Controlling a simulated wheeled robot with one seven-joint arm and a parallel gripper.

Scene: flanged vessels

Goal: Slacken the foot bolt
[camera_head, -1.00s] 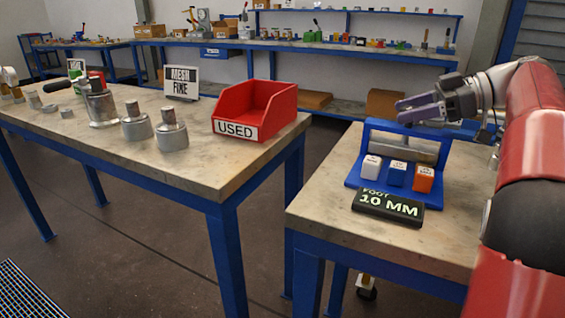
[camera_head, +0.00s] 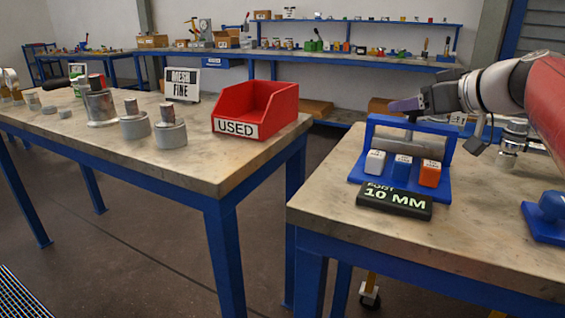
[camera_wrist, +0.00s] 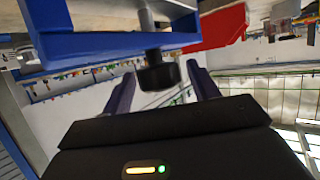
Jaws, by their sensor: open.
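A black sign (camera_head: 394,200) reading "FOOT 10 MM" lies on the right table in front of a blue rack (camera_head: 440,192). Contact cannot be told. I cannot identify the foot bolt.
A metal flanged fitting (camera_head: 513,138) stands at the right table's back, and a blue piece (camera_head: 546,217) lies at its right edge. A gap separates the tables.

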